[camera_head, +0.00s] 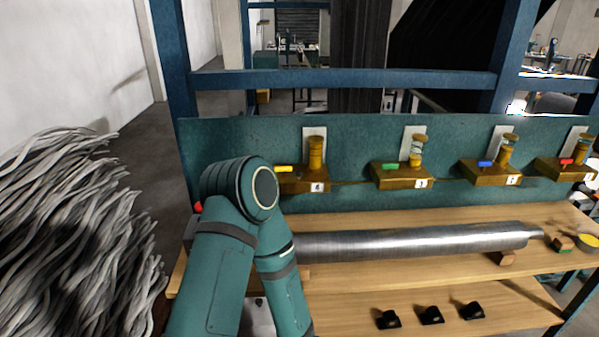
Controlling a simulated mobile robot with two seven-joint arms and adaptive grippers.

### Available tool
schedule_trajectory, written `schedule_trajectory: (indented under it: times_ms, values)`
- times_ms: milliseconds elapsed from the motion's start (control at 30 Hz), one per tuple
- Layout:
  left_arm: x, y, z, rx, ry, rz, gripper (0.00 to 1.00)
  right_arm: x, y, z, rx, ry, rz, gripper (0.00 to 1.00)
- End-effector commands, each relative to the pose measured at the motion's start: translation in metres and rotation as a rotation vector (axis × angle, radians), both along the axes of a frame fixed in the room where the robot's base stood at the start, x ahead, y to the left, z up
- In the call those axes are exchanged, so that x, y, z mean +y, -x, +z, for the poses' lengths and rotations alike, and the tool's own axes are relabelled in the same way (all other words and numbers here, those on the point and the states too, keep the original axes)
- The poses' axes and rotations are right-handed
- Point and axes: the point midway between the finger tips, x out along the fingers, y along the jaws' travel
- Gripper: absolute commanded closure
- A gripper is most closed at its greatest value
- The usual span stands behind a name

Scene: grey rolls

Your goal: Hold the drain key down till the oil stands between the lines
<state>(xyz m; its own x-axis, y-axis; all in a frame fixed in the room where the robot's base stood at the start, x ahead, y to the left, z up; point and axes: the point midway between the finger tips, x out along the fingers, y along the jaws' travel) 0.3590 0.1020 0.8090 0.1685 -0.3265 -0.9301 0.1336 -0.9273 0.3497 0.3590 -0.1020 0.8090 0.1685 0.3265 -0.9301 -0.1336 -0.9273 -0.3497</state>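Several brass oiler blocks sit along the teal back panel, each with a small upright sight glass and a coloured key. The yellow key (284,169) is on the leftmost block, whose sight glass (316,153) looks amber nearly throughout. The green key (391,166) is beside a glass (416,151) with amber low down and a clear upper part. The blue key (486,163) and red key (567,161) are further right. Level lines are too small to make out. One teal arm of mine bends in front of the bench; neither gripper shows.
A long grey metal roll (410,240) lies on the wooden bench (360,276). Several small black pieces (431,315) lie on the lower shelf. A yellow-topped dish (588,241) and a small block (564,244) are at right. A grey strand bundle (75,235) stands at left.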

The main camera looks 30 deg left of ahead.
Motion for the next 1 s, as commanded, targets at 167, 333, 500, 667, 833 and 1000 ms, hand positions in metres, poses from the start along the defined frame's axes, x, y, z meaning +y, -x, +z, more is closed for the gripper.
schedule_trajectory:
  times_ms: [167,333,500,667,833,1000]
  values:
    - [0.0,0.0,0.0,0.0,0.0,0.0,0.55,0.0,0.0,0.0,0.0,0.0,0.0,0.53]
    - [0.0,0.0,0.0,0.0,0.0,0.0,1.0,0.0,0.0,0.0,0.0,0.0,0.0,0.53]
    - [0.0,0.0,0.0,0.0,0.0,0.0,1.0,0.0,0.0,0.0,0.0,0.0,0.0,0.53]
    - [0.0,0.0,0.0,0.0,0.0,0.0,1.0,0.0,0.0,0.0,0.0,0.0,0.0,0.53]
    - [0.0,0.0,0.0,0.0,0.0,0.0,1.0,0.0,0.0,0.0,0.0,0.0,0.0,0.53]
    - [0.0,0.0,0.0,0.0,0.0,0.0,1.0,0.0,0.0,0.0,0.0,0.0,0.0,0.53]
